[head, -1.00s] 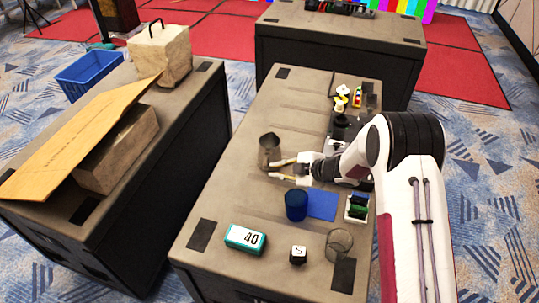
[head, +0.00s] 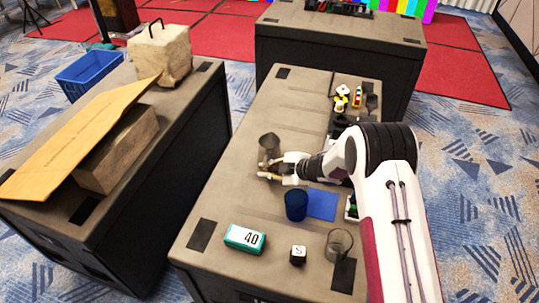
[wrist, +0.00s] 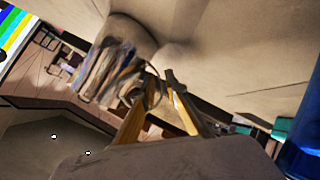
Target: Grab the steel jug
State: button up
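The steel jug (head: 268,142) stands on the near middle table, dark and shiny in the head view. In the wrist view the jug (wrist: 112,68) shows a mirror-like body, with its thin handle close to my fingertips. My gripper (head: 265,168) is just in front of the jug, at its lower side in the head view. The two yellow fingers are apart, and in the wrist view the gripper (wrist: 159,78) has its dark tips beside the handle. I cannot tell whether a finger touches the handle. The jug stays on the table.
A teal box (head: 244,238), a lettered cube (head: 298,254) and a clear glass (head: 339,244) are nearer the front. The table left of the jug is clear.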

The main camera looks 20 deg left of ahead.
grip_shut()
jog(key=shift+r, duration=0.1)
jog(key=shift+r, duration=0.15)
jog(key=shift+r, duration=4.75)
jog(key=shift+r, duration=0.1)
